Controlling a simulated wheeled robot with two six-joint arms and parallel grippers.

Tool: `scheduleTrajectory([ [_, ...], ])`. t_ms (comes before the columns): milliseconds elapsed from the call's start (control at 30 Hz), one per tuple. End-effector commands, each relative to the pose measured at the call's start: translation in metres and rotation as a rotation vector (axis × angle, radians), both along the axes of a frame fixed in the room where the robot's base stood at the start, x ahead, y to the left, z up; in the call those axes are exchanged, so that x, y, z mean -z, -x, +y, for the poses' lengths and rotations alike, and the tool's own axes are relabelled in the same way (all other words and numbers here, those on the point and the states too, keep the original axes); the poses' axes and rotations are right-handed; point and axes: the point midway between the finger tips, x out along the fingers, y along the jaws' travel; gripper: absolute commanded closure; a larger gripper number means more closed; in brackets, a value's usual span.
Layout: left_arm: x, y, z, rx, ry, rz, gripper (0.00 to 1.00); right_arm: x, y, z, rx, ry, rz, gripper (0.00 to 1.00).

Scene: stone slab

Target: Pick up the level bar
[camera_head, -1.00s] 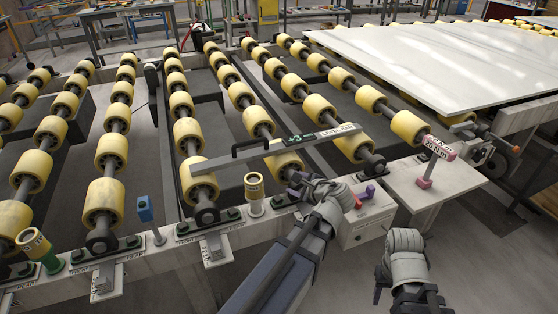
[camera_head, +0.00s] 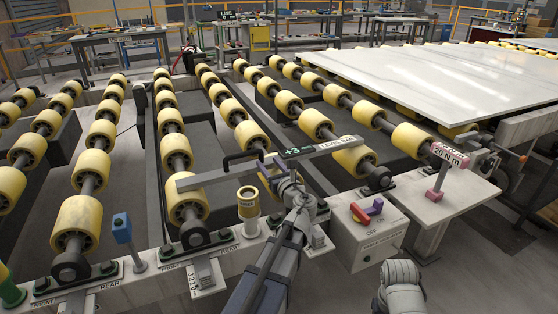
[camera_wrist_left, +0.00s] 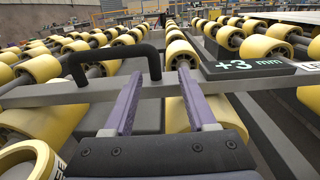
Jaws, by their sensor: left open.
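The level bar (camera_head: 200,181) is a long grey bar with a black handle (camera_head: 240,157) and a dark display reading +3. It lies across the yellow rollers. My left gripper (camera_head: 272,170) is at the bar's near side, close to the right end of the handle. In the left wrist view, its two purple fingers (camera_wrist_left: 158,88) are open, with the bar (camera_wrist_left: 40,97) crossing near their tips. The handle (camera_wrist_left: 115,50) is mostly left of the fingers, with its right leg close to them. I cannot tell whether they touch the bar. Only part of my right arm shows, at the bottom right.
A yellow cup-like cylinder (camera_head: 248,203) and a blue block on a post (camera_head: 121,228) stand on the near rail. A box with a red and purple switch (camera_head: 366,211) is at right, beside a pink torque tool (camera_head: 440,172). A white slab (camera_head: 430,85) lies at back right.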

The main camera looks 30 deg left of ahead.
Motion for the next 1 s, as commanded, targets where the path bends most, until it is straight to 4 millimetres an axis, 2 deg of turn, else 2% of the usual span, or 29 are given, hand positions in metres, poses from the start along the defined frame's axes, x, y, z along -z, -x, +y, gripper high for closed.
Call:
scheduleTrajectory([
  [167, -0.001, -0.002, 0.004, 0.000, 0.001, 0.000, 0.43, -0.001, 0.000, 0.000, 0.000, 0.000, 0.000, 0.50],
  [533, -0.005, -0.026, 0.044, 0.000, 0.001, 0.000, 0.43, -0.005, 0.000, 0.000, 0.000, -0.001, 0.000, 0.50],
  [767, -0.005, -0.026, 0.046, 0.001, 0.002, 0.000, 0.43, -0.005, 0.000, 0.000, 0.000, -0.001, 0.000, 0.50],
  [1000, -0.005, -0.026, 0.046, 0.001, 0.002, 0.000, 0.68, -0.005, 0.000, 0.000, 0.000, -0.001, 0.000, 0.50],
])
